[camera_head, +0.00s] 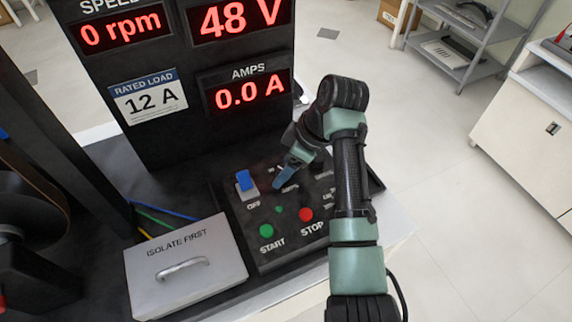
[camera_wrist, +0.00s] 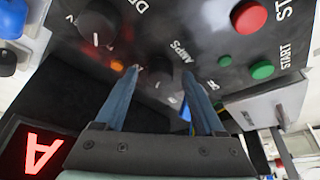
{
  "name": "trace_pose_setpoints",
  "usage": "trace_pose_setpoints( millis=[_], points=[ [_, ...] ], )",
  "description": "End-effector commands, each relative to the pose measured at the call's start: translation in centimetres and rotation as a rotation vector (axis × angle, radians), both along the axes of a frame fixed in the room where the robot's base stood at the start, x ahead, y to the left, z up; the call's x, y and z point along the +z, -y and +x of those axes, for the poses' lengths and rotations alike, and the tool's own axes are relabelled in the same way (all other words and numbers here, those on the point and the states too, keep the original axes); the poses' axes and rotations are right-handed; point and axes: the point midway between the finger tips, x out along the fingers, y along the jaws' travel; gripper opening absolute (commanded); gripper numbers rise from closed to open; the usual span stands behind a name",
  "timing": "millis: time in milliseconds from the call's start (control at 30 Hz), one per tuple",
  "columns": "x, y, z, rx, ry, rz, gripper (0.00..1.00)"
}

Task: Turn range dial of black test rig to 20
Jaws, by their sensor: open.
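The black test rig (camera_head: 150,60) stands before me, with its sloped control panel (camera_head: 258,250) at the bottom. In the wrist view, a dark round dial (camera_wrist: 160,82) beside the word AMPS shows between my fingers. A second black dial (camera_wrist: 97,24), with a white pointer line, is farther off at the upper left. I cannot read range numbers or the nearer dial's pointer. My gripper (camera_head: 284,178) is over the panel's upper part, fingers pointing down at it. In the wrist view, my gripper (camera_wrist: 160,72) is open around the AMPS dial's sides; contact is unclear.
A blue switch (camera_head: 243,180) marked OFF is left of my gripper. Green START (camera_head: 266,231) and red STOP (camera_head: 306,214) buttons are below it. A grey ISOLATE FIRST box (camera_head: 184,264) with a handle stands at the left. Displays read 0 rpm, 48 V and 0.0 A.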

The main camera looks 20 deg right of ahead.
Motion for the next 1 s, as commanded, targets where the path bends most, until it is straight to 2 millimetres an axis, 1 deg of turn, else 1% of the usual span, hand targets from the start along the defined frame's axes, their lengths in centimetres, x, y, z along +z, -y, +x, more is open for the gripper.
trace_pose_setpoints(
  millis=[200,233,367,400,467,500,567,600,867,1000],
  points=[
    [-0.04,-0.03,0.01,0.0,0.0,0.0,0.71],
    [-0.04,-0.03,0.01,0.0,0.0,0.0,0.68],
    [-0.02,-0.02,0.02,0.0,0.0,0.0,0.44],
    [-0.01,-0.02,0.02,0.0,0.0,0.0,0.37],
    [-0.01,-0.02,0.02,0.0,0.0,0.0,0.26],
    [0.0,-0.02,0.02,0.0,0.0,0.0,0.19],
    [0.0,-0.02,0.02,0.0,0.001,0.001,0.08],
    [0.01,-0.02,0.02,0.0,0.001,0.001,0.01],
    [0.09,-0.03,0.01,-0.009,0.0,0.001,0.0],
    [0.26,-0.1,0.01,-0.042,0.001,0.002,0.0]
  ],
)
